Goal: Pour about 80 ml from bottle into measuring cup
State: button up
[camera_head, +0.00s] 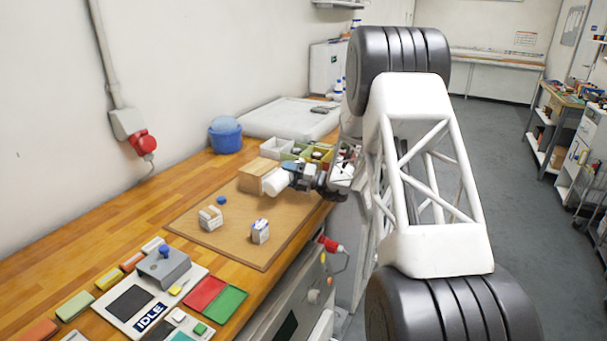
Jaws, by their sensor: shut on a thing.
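My gripper (297,174) is over the far part of the brown board, shut on a white cylinder (275,182) that looks like the bottle. The cylinder lies nearly on its side, its round end pointing left and toward the camera. Its mouth and any liquid cannot be made out. I cannot pick out a measuring cup for certain. Two small white containers with printed sides stand on the board, one at the left (210,218) and one nearer the middle (260,231). They are apart from the gripper.
A wooden block (252,176) stands just behind the held cylinder. Open bins (277,148) with small items are beyond it. A blue tub (225,136) stands near the wall. A panel marked IDLE (150,316) and colored pieces fill the near bench.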

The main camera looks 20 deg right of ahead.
jog(key=shift+r+m, duration=0.6)
jog(key=shift+r, duration=0.35)
jog(key=shift+s+a+r+t, duration=0.2)
jog(key=shift+s+a+t, duration=0.1)
jog(key=shift+a, duration=0.2)
dwell(0.5)
jog(key=shift+s+a, duration=0.15)
jog(key=shift+r, duration=0.1)
jog(key=shift+s+a+r+m+t+y, duration=0.1)
jog(key=shift+r+m+t+y, duration=0.25)
jog(key=shift+m, duration=0.35)
dwell(1.4)
notch_tip(320, 180, down, 4)
jog(key=n, duration=0.1)
jog(key=n+g+h, duration=0.1)
jog(key=n, duration=0.1)
jog(key=shift+s+a+r+g, duration=0.1)
jog(key=shift+a+r+g, duration=0.05)
jog(key=shift+g, duration=0.1)
jog(key=shift+a+f+n, duration=0.1)
jog(key=shift+f+n, duration=0.1)
jog(key=shift+n, duration=0.2)
jog(key=shift+s+f, duration=0.1)
